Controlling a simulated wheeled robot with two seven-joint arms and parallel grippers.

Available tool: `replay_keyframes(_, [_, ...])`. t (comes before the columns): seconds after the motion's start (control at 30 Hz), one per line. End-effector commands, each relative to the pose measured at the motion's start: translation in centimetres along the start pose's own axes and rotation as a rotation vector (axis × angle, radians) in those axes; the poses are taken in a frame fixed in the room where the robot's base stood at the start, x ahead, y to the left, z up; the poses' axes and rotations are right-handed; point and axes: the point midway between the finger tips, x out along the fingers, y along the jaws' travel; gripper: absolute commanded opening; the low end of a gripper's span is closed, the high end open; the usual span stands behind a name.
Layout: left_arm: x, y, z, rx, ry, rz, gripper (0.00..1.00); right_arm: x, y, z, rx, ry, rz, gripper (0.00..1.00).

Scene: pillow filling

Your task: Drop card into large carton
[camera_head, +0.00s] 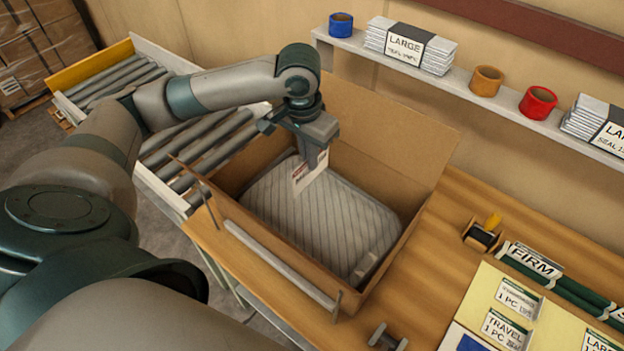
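The large carton (408,238) stands open on the wooden table in the middle of the view. A grey striped pillow (325,225) lies inside it. My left gripper (318,158) is over the carton, pointing down, shut on a small white card (309,173) with red print. The card hangs above the pillow, within the carton's opening; whether it touches the pillow I cannot tell. The fingertips are partly hidden by the card. My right gripper is not in view.
A roller conveyor (200,140) runs behind my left arm. A shelf (462,85) at the back holds tape rolls and label stacks. A metal bar (280,265) runs along the carton's front. Labelled cards (515,300) and green rolls lie at the right.

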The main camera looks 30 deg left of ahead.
Motion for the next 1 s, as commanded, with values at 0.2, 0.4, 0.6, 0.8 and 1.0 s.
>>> replay_keyframes(0.2, [0.47, 0.0, 0.06, 0.0, 0.0, 0.0, 0.0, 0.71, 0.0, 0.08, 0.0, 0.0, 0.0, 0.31])
replay_keyframes(0.4, [0.42, 0.0, 0.07, 0.0, 0.0, 0.0, 0.0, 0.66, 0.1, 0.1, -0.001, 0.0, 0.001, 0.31])
replay_keyframes(0.6, [0.43, 0.0, 0.07, 0.0, 0.0, 0.0, 0.23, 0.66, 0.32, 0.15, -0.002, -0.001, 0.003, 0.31])
replay_keyframes(0.8, [0.44, 0.0, 0.08, 0.0, 0.0, 0.0, 0.23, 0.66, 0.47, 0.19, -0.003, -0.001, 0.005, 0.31])
replay_keyframes(1.0, [0.09, 0.03, 0.04, 0.0, 0.0, 0.001, 0.23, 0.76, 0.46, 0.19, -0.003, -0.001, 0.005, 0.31])
